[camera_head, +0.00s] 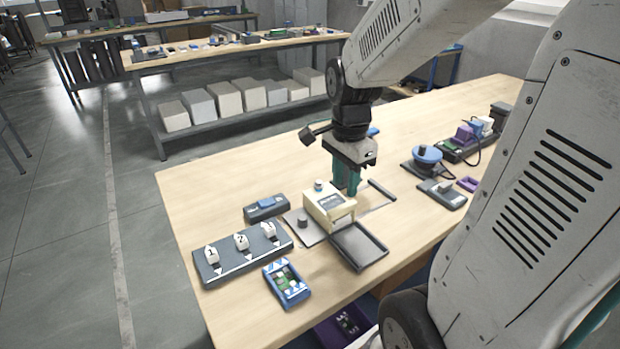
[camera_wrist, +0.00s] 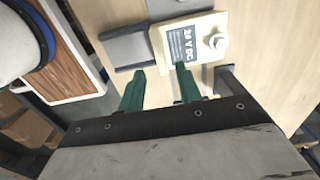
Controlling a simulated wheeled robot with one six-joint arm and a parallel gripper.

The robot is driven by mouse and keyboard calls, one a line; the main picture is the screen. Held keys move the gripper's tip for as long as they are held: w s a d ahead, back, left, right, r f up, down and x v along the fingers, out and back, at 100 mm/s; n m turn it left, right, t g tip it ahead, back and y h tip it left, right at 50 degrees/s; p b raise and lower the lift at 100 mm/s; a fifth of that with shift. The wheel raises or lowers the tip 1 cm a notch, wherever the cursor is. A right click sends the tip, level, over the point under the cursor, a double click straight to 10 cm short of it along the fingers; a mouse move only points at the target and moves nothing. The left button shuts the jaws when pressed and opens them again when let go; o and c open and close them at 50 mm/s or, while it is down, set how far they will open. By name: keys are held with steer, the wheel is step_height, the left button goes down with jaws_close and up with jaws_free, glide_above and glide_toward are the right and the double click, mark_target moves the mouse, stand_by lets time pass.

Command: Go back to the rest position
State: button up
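My gripper (camera_head: 346,180) points down over the wooden table, just behind and right of a cream box (camera_head: 328,206) with a round knob on top. In the wrist view, my two green fingers (camera_wrist: 160,88) stand apart with nothing held between them. The cream box (camera_wrist: 170,42) there shows a "24 V DC" label, and the right fingertip overlaps its edge in the picture. I cannot tell whether it touches. A dark shallow tray (camera_head: 372,252) lies in front of the box.
On the table (camera_head: 190,190) stand a block with three numbered switches (camera_head: 241,252), a blue-framed device (camera_head: 287,283), a small dark box (camera_head: 266,207) and a blue round knob unit (camera_head: 428,156). A purple bin (camera_head: 345,325) is below the front edge.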

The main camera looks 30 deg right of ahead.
stand_by(0.5)
steer(key=shift+s+n, duration=0.2)
steer(key=shift+n, duration=0.4)
steer(key=s+a+r+n, duration=0.4)
steer(key=s+a+n, duration=0.1)
steer(key=n, duration=0.3)
steer(key=s+a+r+n+t, duration=0.1)
steer(key=s+a+r+n, duration=0.3)
steer(key=s+n, duration=0.4)
steer(key=shift+a+r+n, duration=0.3)
steer(key=shift+a+n, duration=0.1)
steer(key=shift+a, duration=0.1)
